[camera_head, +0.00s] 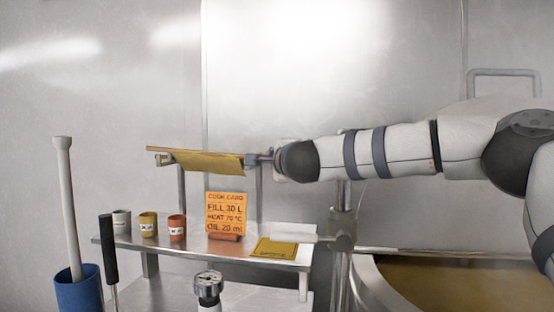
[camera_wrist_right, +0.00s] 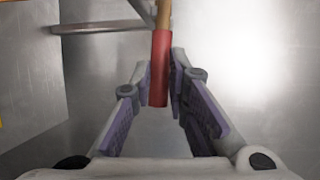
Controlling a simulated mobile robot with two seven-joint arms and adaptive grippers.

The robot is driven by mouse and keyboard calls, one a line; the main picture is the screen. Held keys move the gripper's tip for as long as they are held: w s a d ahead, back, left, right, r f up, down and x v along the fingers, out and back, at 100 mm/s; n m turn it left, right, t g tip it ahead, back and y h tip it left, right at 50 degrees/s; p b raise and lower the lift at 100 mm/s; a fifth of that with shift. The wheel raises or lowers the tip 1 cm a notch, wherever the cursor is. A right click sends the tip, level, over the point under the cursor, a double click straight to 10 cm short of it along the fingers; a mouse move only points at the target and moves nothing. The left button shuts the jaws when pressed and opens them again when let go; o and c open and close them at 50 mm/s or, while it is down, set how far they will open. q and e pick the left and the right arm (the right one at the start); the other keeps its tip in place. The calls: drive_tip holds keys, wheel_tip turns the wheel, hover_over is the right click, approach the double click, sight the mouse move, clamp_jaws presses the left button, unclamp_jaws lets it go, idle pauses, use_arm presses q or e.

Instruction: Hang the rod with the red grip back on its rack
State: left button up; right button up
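The rod (camera_head: 155,149) is a thin wooden stick lying nearly level at the rack, a yellow cloth-like sheet (camera_head: 208,163) hanging along it. Its red grip (camera_wrist_right: 159,72) points towards my right wrist camera. The metal rack (camera_head: 181,190) has posts rising behind the shelf; its bracket (camera_wrist_right: 118,26) shows at the top of the wrist view. My right gripper (camera_wrist_right: 160,86) has its pads against both sides of the red grip. In the head view the gripper (camera_head: 267,156) is small at the rod's right end. I cannot tell whether the rod touches the rack. My left gripper is out of view.
A metal shelf (camera_head: 195,251) below holds several small cups, an orange cook card (camera_head: 226,212) and a yellow booklet (camera_head: 274,248). A blue container (camera_head: 79,292) with a pale rod and a black-handled tool (camera_head: 108,248) stand at left. A large vat (camera_head: 370,285) is at right.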

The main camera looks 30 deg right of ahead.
drive_tip(key=o, duration=0.5)
drive_tip(key=shift+s, duration=0.1)
drive_tip(key=v, duration=1.2)
drive_tip(key=shift+r, duration=0.1)
